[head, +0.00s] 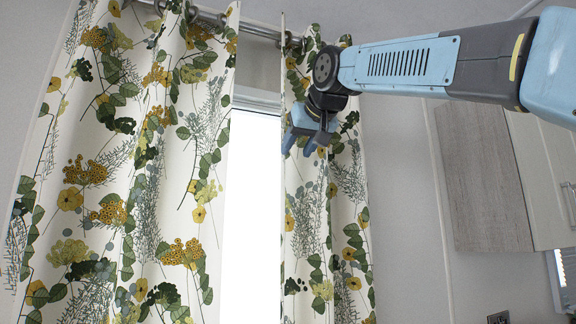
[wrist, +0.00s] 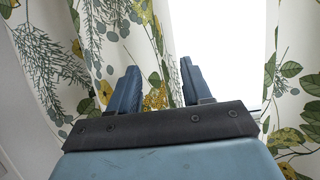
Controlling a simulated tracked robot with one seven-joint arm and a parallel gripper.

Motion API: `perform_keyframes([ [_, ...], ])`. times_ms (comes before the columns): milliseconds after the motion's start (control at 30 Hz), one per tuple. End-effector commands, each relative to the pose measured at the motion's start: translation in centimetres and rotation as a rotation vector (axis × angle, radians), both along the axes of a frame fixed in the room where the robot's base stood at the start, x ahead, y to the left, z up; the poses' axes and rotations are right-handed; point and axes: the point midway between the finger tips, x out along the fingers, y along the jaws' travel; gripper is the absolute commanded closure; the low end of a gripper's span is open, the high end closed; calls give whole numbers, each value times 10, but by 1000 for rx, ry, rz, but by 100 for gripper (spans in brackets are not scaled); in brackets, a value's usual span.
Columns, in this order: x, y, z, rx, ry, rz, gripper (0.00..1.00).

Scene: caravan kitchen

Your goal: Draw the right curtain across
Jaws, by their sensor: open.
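The right curtain (head: 335,235) is cream with green leaves and yellow flowers. It hangs bunched at the right of the window. My gripper (head: 297,139) is at its upper part, by the edge facing the window. The gripper is open. In the wrist view the fingers (wrist: 158,88) point at the curtain, and its window-side edge (wrist: 160,45) shows between them. I cannot tell whether either finger touches the cloth. The right curtain (wrist: 45,60) fills the left of the wrist view.
The left curtain (head: 130,170) hangs in wide folds; part shows at the right of the wrist view (wrist: 300,80). A bright window gap (head: 253,220) lies between the curtains. A metal rod (head: 262,30) with rings runs above. Cabinets (head: 485,175) are at the right.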

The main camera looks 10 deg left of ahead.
Motion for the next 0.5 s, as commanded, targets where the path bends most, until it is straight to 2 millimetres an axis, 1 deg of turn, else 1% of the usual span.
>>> perform_keyframes([
  [33,8,5,-4,-1,2,0,51],
  [200,31,18,-16,-1,2,0,51],
  [400,50,29,-24,0,1,0,51],
  [500,55,31,-26,0,0,0,51],
])
